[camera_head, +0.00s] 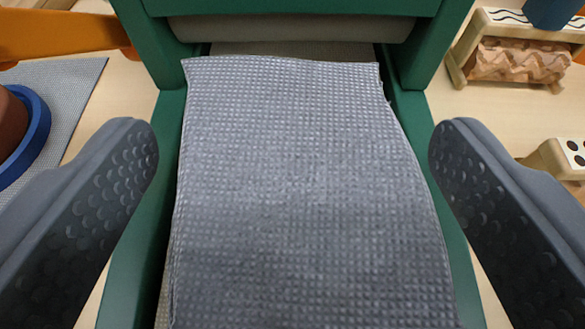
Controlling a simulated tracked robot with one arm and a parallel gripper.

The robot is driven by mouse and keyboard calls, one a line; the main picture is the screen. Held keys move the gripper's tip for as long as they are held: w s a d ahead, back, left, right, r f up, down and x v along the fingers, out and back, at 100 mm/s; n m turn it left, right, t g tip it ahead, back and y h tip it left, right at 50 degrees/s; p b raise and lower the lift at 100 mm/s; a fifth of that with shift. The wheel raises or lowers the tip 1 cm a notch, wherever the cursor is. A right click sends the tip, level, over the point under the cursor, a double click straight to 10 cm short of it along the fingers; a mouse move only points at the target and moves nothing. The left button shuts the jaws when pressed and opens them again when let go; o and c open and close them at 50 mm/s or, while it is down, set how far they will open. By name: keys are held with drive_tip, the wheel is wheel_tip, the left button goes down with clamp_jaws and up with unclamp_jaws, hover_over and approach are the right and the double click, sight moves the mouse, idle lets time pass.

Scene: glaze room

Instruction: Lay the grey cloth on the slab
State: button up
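The grey cloth (300,190) is a dimpled, roughly rectangular sheet. It lies flat and lengthwise between the green side rails of a frame, and its near end runs out of the picture. Its far edge is nearly straight, just short of a pale roller. A greyish-beige woven strip (290,48) shows beyond the far edge; I cannot tell what it belongs to. No slab can be made out; anything under the cloth is hidden. My gripper (295,145) is wide open, with one dark textured finger on each side of the cloth. Nothing is held.
The green frame (170,120) carries the pale roller (290,28) across the far end. At left are an orange part (60,35) and a blue dish (35,130) on a grey mat (75,85). At right are a wooden stand (465,50) holding crumpled brown paper (515,60) and a dotted block (560,160).

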drive_tip(key=shift+s, duration=0.1)
drive_tip(key=b+v, duration=0.2)
drive_tip(key=v, duration=1.1)
drive_tip(key=shift+s, duration=0.2)
